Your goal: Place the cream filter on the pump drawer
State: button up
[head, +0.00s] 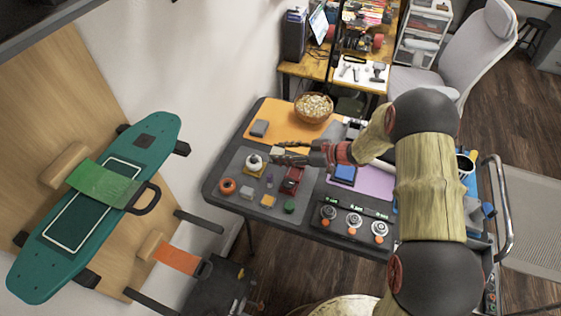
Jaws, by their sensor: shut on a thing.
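My gripper (283,154) reaches in from the right over the grey mat, its fingers pointing left. It is shut on a small cream piece (277,150), which seems to be the cream filter; it is tiny here and partly covered by the fingers. A red box-like unit (291,179) with a dark top stands on the mat just below the gripper in the picture. It may be the pump drawer, but I cannot tell for sure. The held piece appears above the mat, up and left of the red unit in the picture.
On the grey mat (233,168) stand a white round part on a yellow base (254,162), an orange ring (227,186), a grey cube (247,193), a yellow block (268,201) and a green piece (289,207). A bowl (313,107) stands behind; a knobbed panel (352,222) lies right.

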aim_at(281, 152)
jog(key=w+f, duration=0.1)
jog(key=w+f+b, duration=0.1)
jog(key=w+f, duration=0.1)
jog(key=shift+a+f, duration=0.3)
jog(key=shift+f, duration=0.05)
notch_tip(281, 152, down, 4)
jog(key=shift+w+r+b, duration=0.15)
jog(key=shift+r+b, duration=0.1)
jog(key=shift+b, duration=0.95)
jog(key=shift+r, duration=0.1)
jog(key=o, duration=1.1)
jog(key=shift+o, duration=0.2)
